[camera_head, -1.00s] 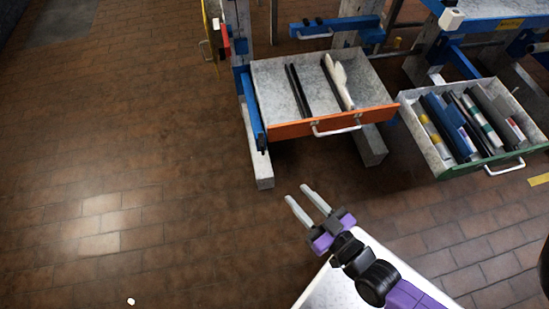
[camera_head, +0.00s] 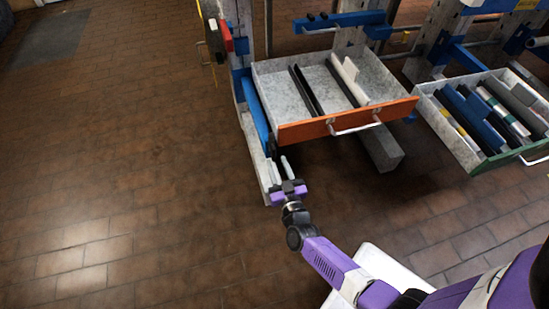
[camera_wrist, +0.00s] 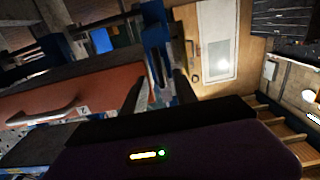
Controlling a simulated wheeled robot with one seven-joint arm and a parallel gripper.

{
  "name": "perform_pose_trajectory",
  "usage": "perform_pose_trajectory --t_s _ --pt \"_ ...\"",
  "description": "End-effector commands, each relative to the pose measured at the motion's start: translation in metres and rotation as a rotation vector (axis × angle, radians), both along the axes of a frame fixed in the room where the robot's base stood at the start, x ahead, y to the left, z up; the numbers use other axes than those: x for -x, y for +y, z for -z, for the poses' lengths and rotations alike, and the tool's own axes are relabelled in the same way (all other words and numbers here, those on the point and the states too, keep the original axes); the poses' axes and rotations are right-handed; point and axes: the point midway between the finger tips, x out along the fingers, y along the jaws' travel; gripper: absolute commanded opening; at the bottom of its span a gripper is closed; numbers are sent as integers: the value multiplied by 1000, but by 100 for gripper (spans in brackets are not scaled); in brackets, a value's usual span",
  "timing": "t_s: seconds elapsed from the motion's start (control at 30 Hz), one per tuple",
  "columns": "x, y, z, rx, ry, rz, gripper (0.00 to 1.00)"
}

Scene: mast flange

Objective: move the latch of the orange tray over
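The orange-fronted tray (camera_head: 345,124) is a pulled-out grey drawer with a white handle; its orange front also fills the left of the wrist view (camera_wrist: 75,92). A blue rail (camera_head: 256,118) runs along its left side. A small dark piece (camera_head: 271,146) at the rail's front end may be the latch; I cannot tell its position. My gripper (camera_head: 277,161) is just below and in front of that end, by the tray's left front corner. Its two pale fingers are apart. In the wrist view a blue part (camera_wrist: 155,50) shows between and beyond the fingertips; contact is unclear.
A green-fronted drawer (camera_head: 505,156) full of items stands open at the right. Black bars and a white item lie in the orange tray. The grey frame foot (camera_head: 382,150) stands under it. The brick floor at left is clear.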

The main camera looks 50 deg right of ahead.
Motion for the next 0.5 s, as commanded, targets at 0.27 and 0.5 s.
perform_pose_trajectory --t_s 0.27,0.5 --pt "-28 -19 2 0 0 0 35" --pt "-33 -23 0 -1 1 0 35"
